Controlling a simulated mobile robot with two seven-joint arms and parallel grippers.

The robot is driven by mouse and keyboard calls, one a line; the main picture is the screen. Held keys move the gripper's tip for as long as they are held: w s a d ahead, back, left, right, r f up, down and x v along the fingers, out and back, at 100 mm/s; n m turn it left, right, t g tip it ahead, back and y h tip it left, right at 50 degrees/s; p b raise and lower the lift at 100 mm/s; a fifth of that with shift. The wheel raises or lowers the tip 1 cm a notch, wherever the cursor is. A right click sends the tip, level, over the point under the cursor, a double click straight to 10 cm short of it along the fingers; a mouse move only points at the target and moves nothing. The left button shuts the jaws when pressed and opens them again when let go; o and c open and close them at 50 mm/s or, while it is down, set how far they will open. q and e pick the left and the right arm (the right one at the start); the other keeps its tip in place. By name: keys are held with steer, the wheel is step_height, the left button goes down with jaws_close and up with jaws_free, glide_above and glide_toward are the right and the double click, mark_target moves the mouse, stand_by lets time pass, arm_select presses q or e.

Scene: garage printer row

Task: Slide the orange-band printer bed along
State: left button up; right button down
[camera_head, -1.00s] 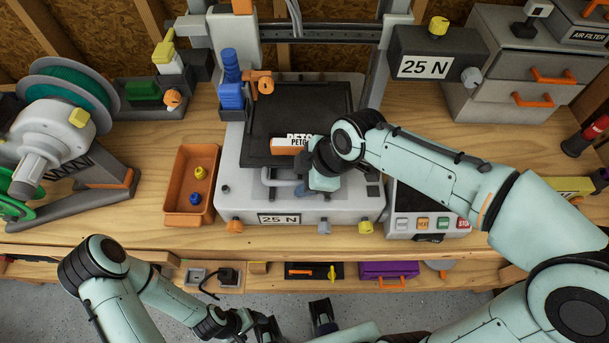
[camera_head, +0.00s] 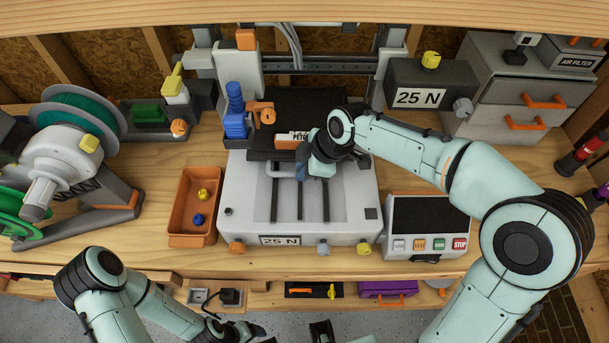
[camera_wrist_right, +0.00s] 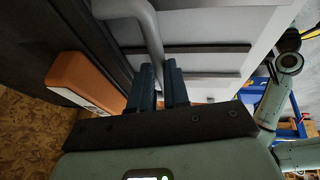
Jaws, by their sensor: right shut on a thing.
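The printer bed (camera_head: 310,103) is a black plate with an orange band (camera_head: 286,145) and a partly covered label on its front edge. It sits toward the back of the printer's white base (camera_head: 240,190). A grey handle (camera_head: 280,170) stands at its front. My right gripper (camera_head: 302,168) is at this handle, shut on it. In the right wrist view, the blue fingers (camera_wrist_right: 160,85) are at the end of the grey handle (camera_wrist_right: 150,30), beside the orange band (camera_wrist_right: 88,82). My left gripper (camera_head: 250,331) is low at the bottom edge, partly cut off, its jaws unclear.
Dark rails (camera_head: 300,200) lie bare in front of the bed. An orange tray (camera_head: 192,232) with small knobs stands left of the printer, a control panel (camera_head: 428,222) right. A blue-and-orange fixture (camera_head: 238,115) stands close by the bed's left side.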

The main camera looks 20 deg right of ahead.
steer(key=shift+s+r, duration=0.1)
steer(key=c, duration=1.1)
jaws_free()
steer(key=v, duration=1.3)
steer(key=shift+r+p, duration=0.15)
steer(key=shift+p, duration=0.2)
steer(key=shift+s, duration=0.1)
